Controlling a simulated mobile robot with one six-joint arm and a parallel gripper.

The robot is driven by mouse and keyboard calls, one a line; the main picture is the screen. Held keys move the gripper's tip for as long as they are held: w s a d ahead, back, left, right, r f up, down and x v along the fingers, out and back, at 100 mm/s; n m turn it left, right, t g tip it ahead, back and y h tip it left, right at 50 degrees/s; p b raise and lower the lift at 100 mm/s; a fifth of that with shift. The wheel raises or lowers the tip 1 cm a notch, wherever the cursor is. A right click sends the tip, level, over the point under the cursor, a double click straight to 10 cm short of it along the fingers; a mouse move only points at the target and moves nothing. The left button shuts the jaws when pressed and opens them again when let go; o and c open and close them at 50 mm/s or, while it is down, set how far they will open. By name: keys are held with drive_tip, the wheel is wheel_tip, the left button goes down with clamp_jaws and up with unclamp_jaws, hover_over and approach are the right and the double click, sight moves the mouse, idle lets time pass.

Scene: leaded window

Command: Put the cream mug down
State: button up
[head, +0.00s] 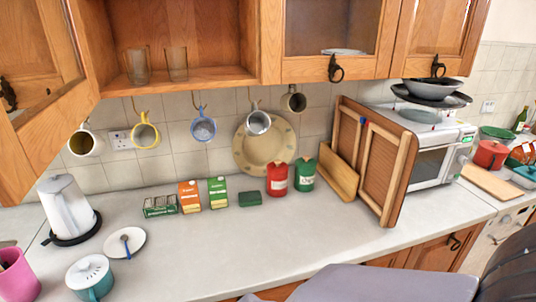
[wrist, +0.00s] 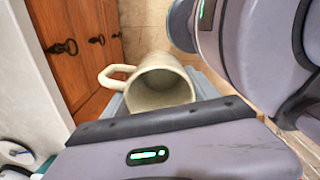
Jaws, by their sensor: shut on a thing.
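The cream mug (wrist: 165,85) shows in the wrist view, its open rim facing the camera and its handle (wrist: 113,76) pointing left. It looks empty. My gripper (wrist: 158,88) is shut on it, with grey fingers at its sides. In the wrist view the mug appears out in front of the lower cabinet doors, with the counter edge to the left. Neither the held mug nor my gripper shows in the head view. The counter (head: 330,230) has bare space in front of the tins and boxes.
A kettle (head: 68,208), saucer (head: 124,242), teal-based pot (head: 90,278) and pink container (head: 18,275) crowd the counter's left. Boxes (head: 189,195), red (head: 277,179) and green (head: 304,174) tins line the back. Wooden boards (head: 385,170) stand before the microwave. Several mugs hang above.

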drive_tip(key=w+d+f+m+b, duration=0.2)
drive_tip(key=w+d+f+m, duration=0.1)
drive_tip(key=w+d+m, duration=0.5)
drive_tip(key=w+d+f+m+b, duration=0.3)
drive_tip(key=w+d+m, duration=0.5)
drive_tip(key=w+m, duration=0.4)
drive_tip(key=f+m, duration=0.1)
drive_tip(key=m, duration=0.2)
drive_tip(key=shift+m, duration=0.4)
